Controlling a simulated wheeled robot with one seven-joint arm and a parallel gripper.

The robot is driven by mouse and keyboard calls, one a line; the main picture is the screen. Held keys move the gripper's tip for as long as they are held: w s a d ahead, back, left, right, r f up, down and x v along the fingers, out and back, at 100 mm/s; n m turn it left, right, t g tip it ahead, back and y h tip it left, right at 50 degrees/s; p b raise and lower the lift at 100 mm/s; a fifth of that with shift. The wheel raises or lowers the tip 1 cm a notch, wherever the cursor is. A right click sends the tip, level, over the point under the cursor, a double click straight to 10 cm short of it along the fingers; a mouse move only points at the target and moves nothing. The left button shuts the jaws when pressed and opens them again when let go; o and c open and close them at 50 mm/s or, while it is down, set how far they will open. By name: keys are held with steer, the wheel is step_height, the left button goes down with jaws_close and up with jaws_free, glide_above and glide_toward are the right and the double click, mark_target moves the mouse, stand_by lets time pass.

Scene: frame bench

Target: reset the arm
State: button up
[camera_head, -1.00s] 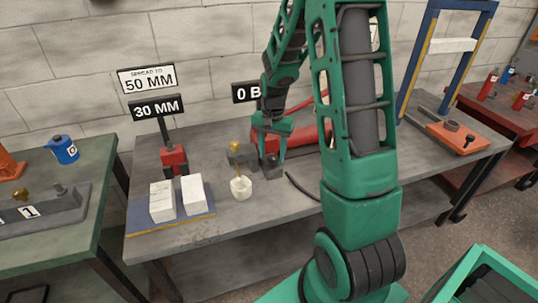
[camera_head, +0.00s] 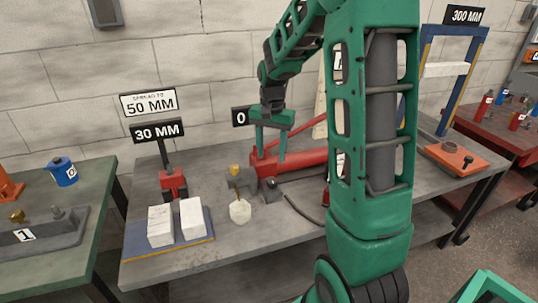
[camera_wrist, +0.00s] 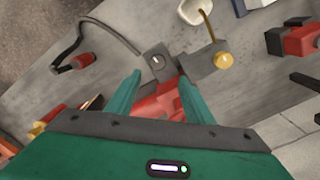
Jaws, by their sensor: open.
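My gripper (camera_head: 268,148) is green, with two fingers pointing down, open and empty. It hangs above the red tool (camera_head: 300,163) on the grey bench in the head view. In the wrist view my gripper's fingers (camera_wrist: 155,95) stand apart, with part of the red tool (camera_wrist: 160,103) and a grey block with a hole (camera_wrist: 157,62) visible between and beyond them. My forearm hides part of the bench's right side in the head view.
A white cup (camera_head: 240,212) with a brass-knobbed rod stands on the bench (camera_head: 215,262). Left of it are two white blocks (camera_head: 160,226) on a blue board and a red stand with a 30 MM sign (camera_head: 157,131). A blue frame (camera_head: 412,85) and orange plate (camera_head: 449,159) are at right.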

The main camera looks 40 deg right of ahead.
stand_by(0.3)
steer(key=s+a+r+n, duration=0.1)
steer(key=s+r+n, duration=0.1)
steer(key=s, duration=1.2)
steer(key=s+a+r+n, duration=0.2)
steer(key=s+r, duration=0.1)
steer(key=s, duration=1.2)
steer(key=shift+n, duration=0.3)
steer(key=shift+a, duration=0.1)
steer(key=shift+w+f, duration=0.25)
steer(key=shift+w, duration=0.35)
